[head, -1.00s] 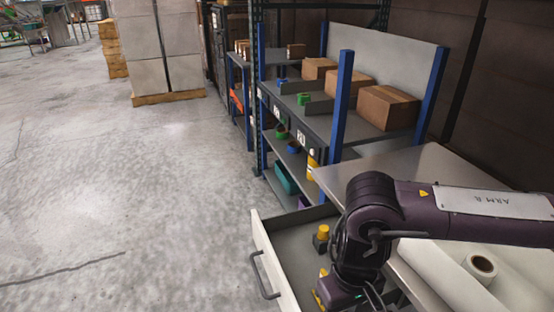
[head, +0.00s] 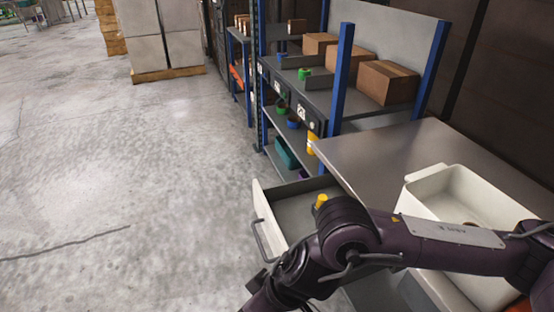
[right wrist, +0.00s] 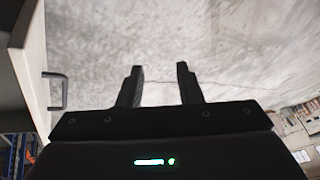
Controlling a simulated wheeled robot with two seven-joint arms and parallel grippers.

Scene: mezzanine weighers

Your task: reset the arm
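My right arm (head: 430,245) comes in from the right in the head view, passes in front of the white bin and over the open drawer (head: 295,212), and bends down to the bottom edge. The fingers of its gripper are not clear there. In the right wrist view my right gripper (right wrist: 160,88) has its two fingers apart, with nothing between them and grey floor beyond. The drawer's pale front (right wrist: 32,75) and dark handle (right wrist: 57,90) lie to its left in that view. My left gripper is not in view.
A yellow-topped item (head: 321,200) is in the drawer, partly hidden by my arm. A white bin (head: 424,186) stands on the grey worktop (head: 400,155). A shelf with blue posts (head: 341,80) holds boxes behind it. The floor (head: 130,190) at left is clear.

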